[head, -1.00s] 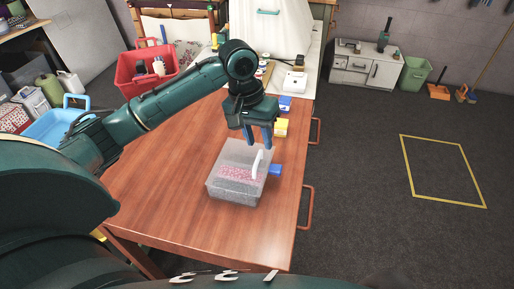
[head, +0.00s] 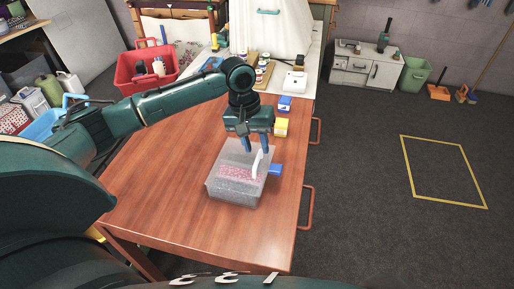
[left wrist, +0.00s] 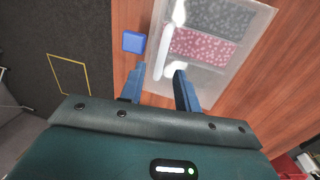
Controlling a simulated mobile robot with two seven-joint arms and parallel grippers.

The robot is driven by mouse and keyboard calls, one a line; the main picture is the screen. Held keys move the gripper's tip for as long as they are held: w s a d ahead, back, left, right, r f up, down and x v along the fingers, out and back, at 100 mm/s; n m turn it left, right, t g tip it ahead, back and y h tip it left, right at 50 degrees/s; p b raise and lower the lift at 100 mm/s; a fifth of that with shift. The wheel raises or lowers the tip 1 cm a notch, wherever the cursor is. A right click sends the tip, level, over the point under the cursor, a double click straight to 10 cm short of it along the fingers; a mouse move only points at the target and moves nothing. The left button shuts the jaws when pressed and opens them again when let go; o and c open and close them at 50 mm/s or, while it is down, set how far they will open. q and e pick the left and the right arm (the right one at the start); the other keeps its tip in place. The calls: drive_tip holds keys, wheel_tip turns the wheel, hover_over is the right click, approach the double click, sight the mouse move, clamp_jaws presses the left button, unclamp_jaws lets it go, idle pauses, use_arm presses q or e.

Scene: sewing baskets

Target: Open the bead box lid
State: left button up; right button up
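The bead box (head: 238,191) is a translucent grey box on the wooden table, with pink beads in its middle section and grey contents beside them in the left wrist view (left wrist: 205,72). Its clear lid looks shut. A white bar handle (head: 257,165) stands on the lid's right side; it also shows in the left wrist view (left wrist: 163,58). My left gripper (head: 256,147) is open, with blue fingers over the far end of the handle. In the left wrist view its fingertips (left wrist: 160,72) are on either side of the handle's near end; contact is not clear. My right gripper is out of view.
A blue block (head: 275,169) is just right of the box. A yellow box (head: 281,127) and another blue box (head: 285,103) stand behind. A red basket (head: 146,70) is at the back left. The table's front and left (head: 165,205) are clear.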

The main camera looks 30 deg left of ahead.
use_arm(q)
drive_tip(key=shift+d+f, duration=0.2)
drive_tip(key=shift+f, duration=0.6)
drive_tip(key=shift+c, duration=0.2)
clamp_jaws()
